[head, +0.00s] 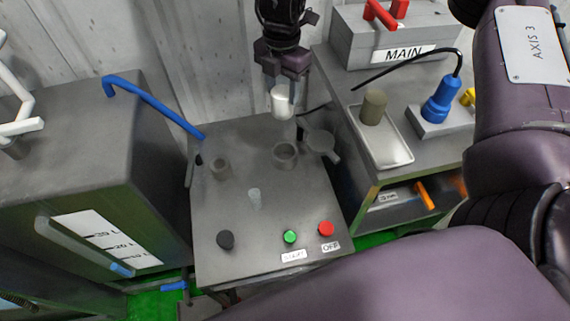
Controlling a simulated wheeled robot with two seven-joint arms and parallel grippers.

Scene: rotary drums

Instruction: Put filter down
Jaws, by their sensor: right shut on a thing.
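My right gripper (283,78) hangs at the top middle of the head view, pointing down. It is shut on a white cylindrical filter (281,103). The filter looks upright and appears above the back of the grey machine top (225,205), near a round open socket (285,154). The height of the gap is hard to judge. A darker, tan-grey cylinder (374,107) stands on a pale tray (392,150) to the right. My left gripper is not in view.
A smaller ring (220,168) is to the left. The front has a black knob (225,239), green button (290,236) and red button (326,229). A blue plug (439,102) and MAIN box (392,38) stand right.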

